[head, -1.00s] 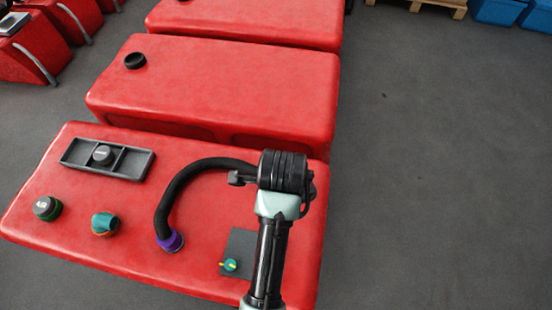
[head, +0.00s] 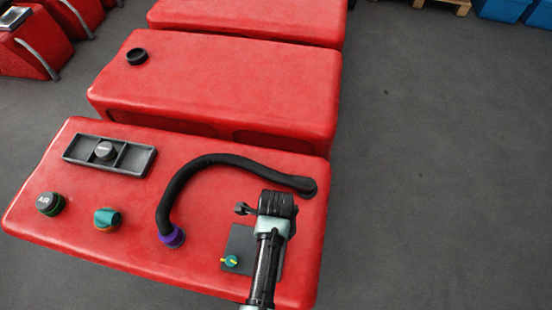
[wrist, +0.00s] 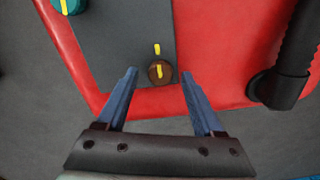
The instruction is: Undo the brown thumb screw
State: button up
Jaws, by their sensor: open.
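The brown thumb screw (wrist: 160,73), round with a yellow line on it, sits at the edge of a dark grey plate (wrist: 125,45) in the wrist view. A yellow mark on the plate lies just beyond it. My gripper (wrist: 159,73) is open, with its two blue fingers apart on either side of the screw in the picture. The gap in height between the fingertips and the screw cannot be told. In the head view the plate (head: 241,241) shows on the near red tank (head: 100,215), but my arm hides the screw and the fingers.
A teal knob with a yellow pointer (head: 231,261) stands on the plate. A black hose (head: 190,172) arches from a purple collar (head: 172,237) to a fitting near the tank's right edge. A green-ringed cap (head: 49,204), a teal-orange knob (head: 106,219) and a tray (head: 132,158) are farther left.

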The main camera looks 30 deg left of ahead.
jog(key=shift+f, duration=0.4)
jog(key=shift+c, duration=0.3)
grip_shut()
jog(key=shift+r, duration=0.1)
